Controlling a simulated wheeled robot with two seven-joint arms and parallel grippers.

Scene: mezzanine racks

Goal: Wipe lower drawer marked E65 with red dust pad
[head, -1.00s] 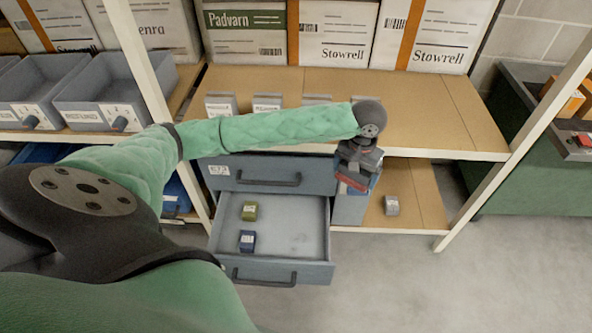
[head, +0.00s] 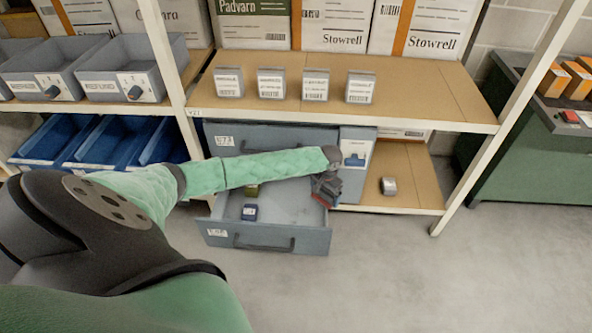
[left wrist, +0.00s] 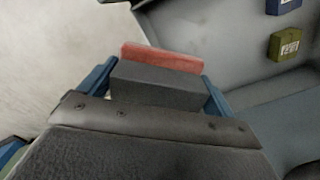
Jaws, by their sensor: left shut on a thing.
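The lower drawer (head: 222,240) is pulled open below a shut upper drawer marked E73 (head: 290,138). The lower drawer's label is too blurred to read surely. It holds a green box (head: 251,190) and a blue box (head: 249,212); both also show in the left wrist view, the green one (left wrist: 286,45) and the blue one (left wrist: 283,5). My left gripper (head: 326,188) is shut on the dust pad, at the drawer's right side. The pad has a grey block (left wrist: 155,88) and a red face (left wrist: 162,58). Whether it touches the drawer cannot be told. My right gripper is not in view.
Several grey boxes (head: 271,83) stand on the shelf above. A small grey box (head: 388,186) sits on the lower shelf at right. Blue bins (head: 100,140) are at left. A green cabinet (head: 530,150) stands at right. The floor in front is clear.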

